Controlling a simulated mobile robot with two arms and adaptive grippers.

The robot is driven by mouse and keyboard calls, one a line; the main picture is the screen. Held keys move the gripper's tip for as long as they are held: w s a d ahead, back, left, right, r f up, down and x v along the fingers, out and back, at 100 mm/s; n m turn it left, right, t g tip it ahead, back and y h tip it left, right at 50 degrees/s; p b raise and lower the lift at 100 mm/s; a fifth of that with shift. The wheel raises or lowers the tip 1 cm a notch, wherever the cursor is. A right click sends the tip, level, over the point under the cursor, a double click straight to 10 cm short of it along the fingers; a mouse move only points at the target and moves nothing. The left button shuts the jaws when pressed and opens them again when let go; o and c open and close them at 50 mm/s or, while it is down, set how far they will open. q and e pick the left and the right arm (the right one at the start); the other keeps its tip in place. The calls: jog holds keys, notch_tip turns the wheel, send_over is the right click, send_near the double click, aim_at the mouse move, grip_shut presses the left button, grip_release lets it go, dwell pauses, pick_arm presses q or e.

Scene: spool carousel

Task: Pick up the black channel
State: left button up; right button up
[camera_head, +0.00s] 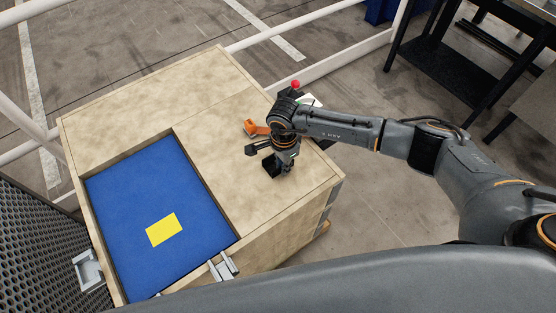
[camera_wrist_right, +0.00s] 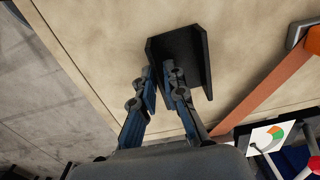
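The black channel (camera_wrist_right: 193,45), a dark U-shaped piece with two side walls, is at the right fingertips in the right wrist view. In the head view it is a small dark shape (camera_head: 271,166) over the wooden table top, partly hidden by the gripper. My right gripper (camera_wrist_right: 160,72) has its fingers drawn close together. One finger is outside the channel's left wall and the other is inside the channel, so they appear shut on that wall. The right gripper (camera_head: 280,166) points down in the head view. I cannot tell whether the channel touches the table. My left gripper is not in view.
The wooden table (camera_head: 225,115) has a recessed blue panel (camera_head: 118,207) with a yellow rectangle (camera_head: 163,230). An orange bracket (camera_head: 252,128) is close behind the right gripper. A red knob (camera_head: 295,84) is near the table's far right edge. Bare wood surrounds the gripper on the left.

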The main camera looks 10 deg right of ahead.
grip_shut()
